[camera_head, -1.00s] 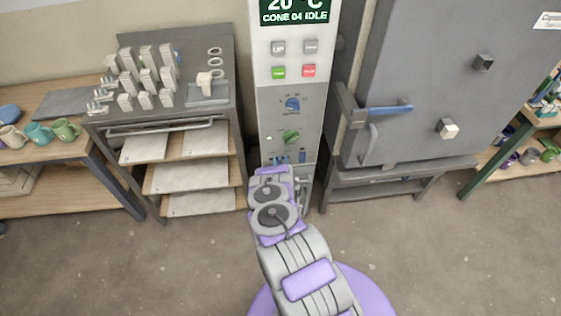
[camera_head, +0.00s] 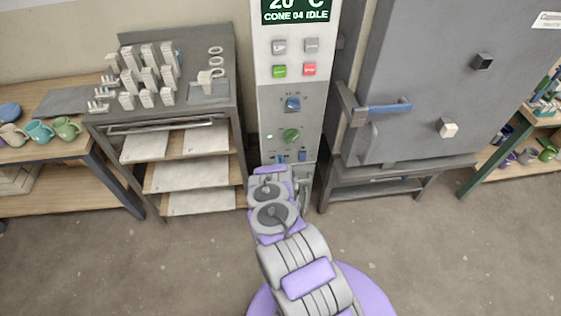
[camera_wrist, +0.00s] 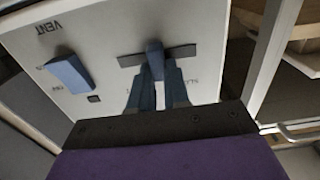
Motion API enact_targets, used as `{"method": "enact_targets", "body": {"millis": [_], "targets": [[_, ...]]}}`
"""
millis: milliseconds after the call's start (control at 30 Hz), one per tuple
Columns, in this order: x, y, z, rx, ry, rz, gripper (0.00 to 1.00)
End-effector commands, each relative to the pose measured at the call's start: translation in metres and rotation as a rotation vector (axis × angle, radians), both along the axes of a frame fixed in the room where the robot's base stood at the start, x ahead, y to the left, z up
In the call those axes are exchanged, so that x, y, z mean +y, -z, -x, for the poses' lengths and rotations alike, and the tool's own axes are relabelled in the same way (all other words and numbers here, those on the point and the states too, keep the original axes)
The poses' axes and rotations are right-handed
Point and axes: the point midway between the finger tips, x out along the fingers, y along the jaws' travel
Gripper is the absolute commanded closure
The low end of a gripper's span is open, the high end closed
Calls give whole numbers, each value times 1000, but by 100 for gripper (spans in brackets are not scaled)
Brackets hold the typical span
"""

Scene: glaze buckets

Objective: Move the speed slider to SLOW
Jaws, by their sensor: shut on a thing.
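The speed slider is a blue knob (camera_wrist: 154,59) in a dark horizontal slot on the pale control panel, in the wrist view. The knob stands near the middle of the slot. My gripper (camera_wrist: 156,80) is shut on the knob, its two blue-grey fingers coming up from below. Lettering beside the slot is partly hidden by the fingers and hard to read. In the head view the slider (camera_head: 279,157) shows low on the panel, just above my arm's end; the fingers are hidden there.
A blue VENT switch (camera_wrist: 69,74) sits beside the slider. Above are a green knob (camera_head: 291,135), a blue dial (camera_head: 293,104) and several buttons. A grey kiln (camera_head: 425,80) stands at right, a rack (camera_head: 180,125) at left. The floor is clear.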

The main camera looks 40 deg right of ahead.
Motion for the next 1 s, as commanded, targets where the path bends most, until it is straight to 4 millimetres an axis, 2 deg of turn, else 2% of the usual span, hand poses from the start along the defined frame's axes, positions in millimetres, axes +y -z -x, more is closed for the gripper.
{"method": "enact_targets", "body": {"millis": [200,467,500,733,1000], "targets": [[27,2,-16,2,-5,-3,100],[29,2,-18,4,-8,-3,100],[30,2,-18,4,-8,-3,81],[29,1,-17,2,-6,-2,59],[28,0,-15,1,-3,-2,57]]}}
